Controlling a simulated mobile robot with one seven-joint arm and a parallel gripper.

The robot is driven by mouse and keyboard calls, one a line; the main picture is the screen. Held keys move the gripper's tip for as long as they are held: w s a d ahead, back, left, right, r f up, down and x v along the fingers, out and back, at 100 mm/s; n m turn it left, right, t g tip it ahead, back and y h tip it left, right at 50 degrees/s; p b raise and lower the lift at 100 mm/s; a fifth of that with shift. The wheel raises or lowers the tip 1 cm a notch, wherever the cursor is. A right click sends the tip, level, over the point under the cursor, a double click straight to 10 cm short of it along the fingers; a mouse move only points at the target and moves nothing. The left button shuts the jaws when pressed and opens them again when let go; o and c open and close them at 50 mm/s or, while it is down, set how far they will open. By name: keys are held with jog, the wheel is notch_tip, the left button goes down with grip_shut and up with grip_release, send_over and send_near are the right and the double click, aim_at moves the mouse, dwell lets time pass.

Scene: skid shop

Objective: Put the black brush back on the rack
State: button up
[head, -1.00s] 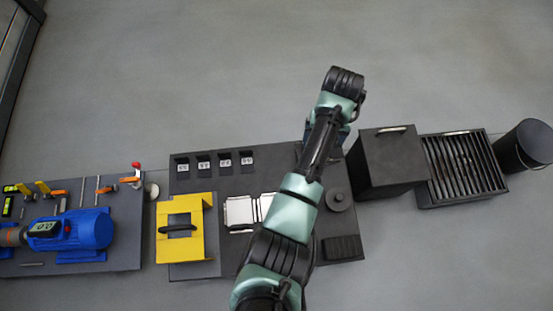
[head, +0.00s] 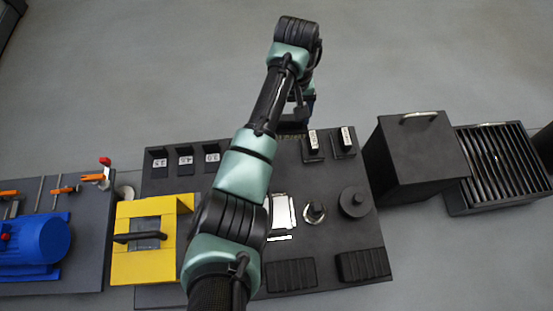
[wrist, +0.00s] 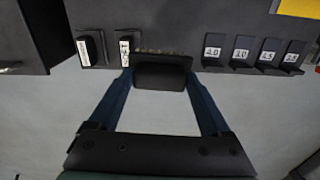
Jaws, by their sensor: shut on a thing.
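The black brush (wrist: 162,74) is between the two dark blue fingers of my gripper (wrist: 160,80) in the wrist view. The gripper is shut on it, and a row of pale bristles shows along its far edge. In the head view the brush (head: 291,123) is at the back edge of the dark bench board, with my gripper (head: 302,106) partly hidden behind my arm. Small black upright holders with number labels (head: 185,160) stand along the back edge of the board. I cannot tell which part is the brush's rack.
Two holders with white-labelled pieces (head: 313,142) stand just right of the brush. A yellow frame with a black handle (head: 125,262), a black round weight (head: 355,201) and white plates (head: 281,212) are on the board. A black box (head: 415,155) and grille (head: 500,165) stand right.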

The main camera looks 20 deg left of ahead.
jog(key=shift+n, duration=0.3)
jog(key=a+f+b, duration=0.1)
jog(key=b, duration=0.1)
jog(key=a+f+b, duration=0.1)
jog(key=a+f, duration=0.1)
jog(key=shift+w+a+f+b, duration=0.1)
jog(key=shift+a+f+b, duration=0.05)
jog(key=shift+f+b, duration=0.2)
notch_tip(320, 180, down, 10)
jog(key=b, duration=0.7)
jog(key=shift+r+b, duration=0.25)
jog(key=shift+b, duration=0.15)
jog(key=shift+f, duration=0.15)
jog(key=o, duration=1.1)
notch_tip(320, 180, up, 12)
jog(key=p, duration=0.9)
jog(key=shift+p, duration=0.4)
